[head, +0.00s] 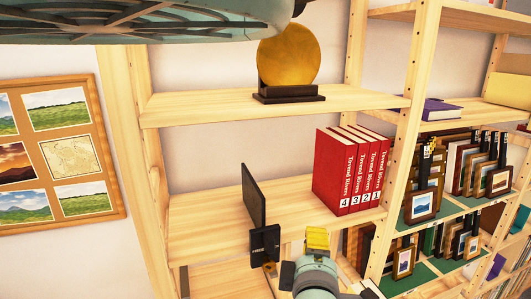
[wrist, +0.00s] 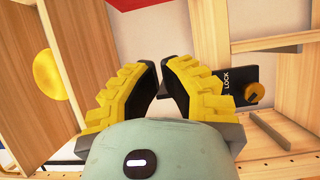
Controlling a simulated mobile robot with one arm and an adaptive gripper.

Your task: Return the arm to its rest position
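My gripper (head: 317,238) shows at the bottom centre in the head view, in front of the lower shelf. Its yellow ridged fingers with black pads also show in the wrist view (wrist: 160,68). A narrow gap lies between the fingers, and nothing is held in it. My pale green arm link (head: 316,276) is below the gripper in the head view. Most of the arm is out of view.
A black panel (head: 265,241) marked FREE is just left of my gripper; LOCK shows in the wrist view (wrist: 232,83). Red books (head: 350,170) stand above right. A gold disc (head: 288,55) sits on the upper shelf (head: 200,104). Framed prints (head: 422,205) fill the right rack.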

